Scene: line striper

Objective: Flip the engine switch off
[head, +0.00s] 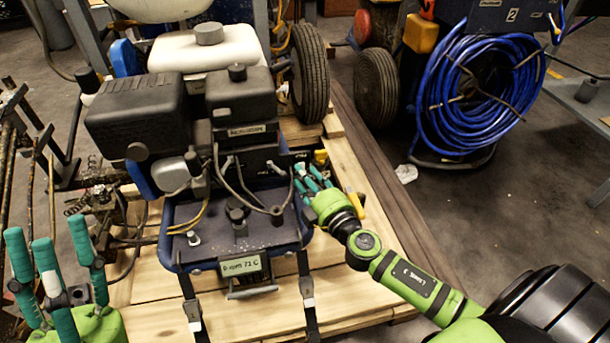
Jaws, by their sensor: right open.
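The line striper's black engine (140,112) stands on a wooden pallet, with a white tank (205,48) behind it. I cannot make out the engine switch clearly; the engine's right side is partly covered by my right gripper. My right gripper (305,172) is open, its teal fingers close to the engine's lower right side, beside a small yellow and black part (321,157). I cannot tell whether the fingers touch anything. My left gripper (52,250) is at the lower left, fingers pointing up and spread apart, empty and away from the engine.
A small display (244,266) on the blue frame seems to read 0 rpm and 71 C. Black straps run down in front of it. Cables loop in front of the engine. A wheel (310,72) and a coil of blue hose (480,85) stand behind. The floor at right is mostly clear.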

